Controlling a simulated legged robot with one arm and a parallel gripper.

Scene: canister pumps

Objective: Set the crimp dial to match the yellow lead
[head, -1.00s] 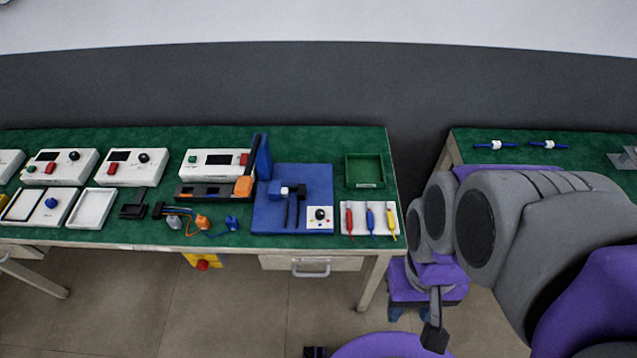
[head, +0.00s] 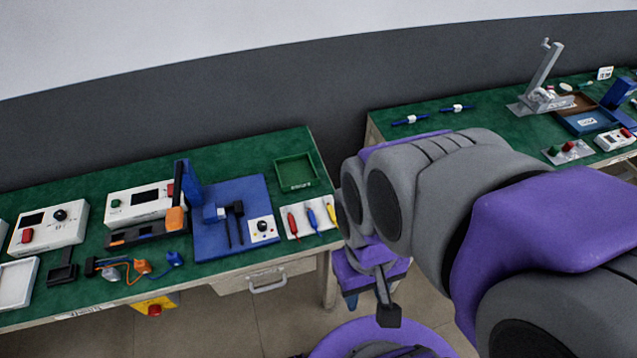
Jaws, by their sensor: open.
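The crimp dial (head: 262,226) is a small black knob on a white panel at the front right of the blue crimp station (head: 205,243). The dial's setting is too small to read. The yellow lead (head: 331,212) lies on a white holder (head: 296,235), to the right of a red lead (head: 293,222) and a blue lead (head: 312,218). My arm partly covers the yellow lead's right side. My gripper (head: 388,316) hangs low in front of the bench, to the right of and apart from the dial. Its fingers are small in this view.
A green tray (head: 318,180) sits behind the leads. White instrument boxes (head: 72,236) and loose connectors (head: 140,267) are on the left of the bench. A drawer (head: 256,282) is below its front edge. A second bench (head: 390,134) stands to the right.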

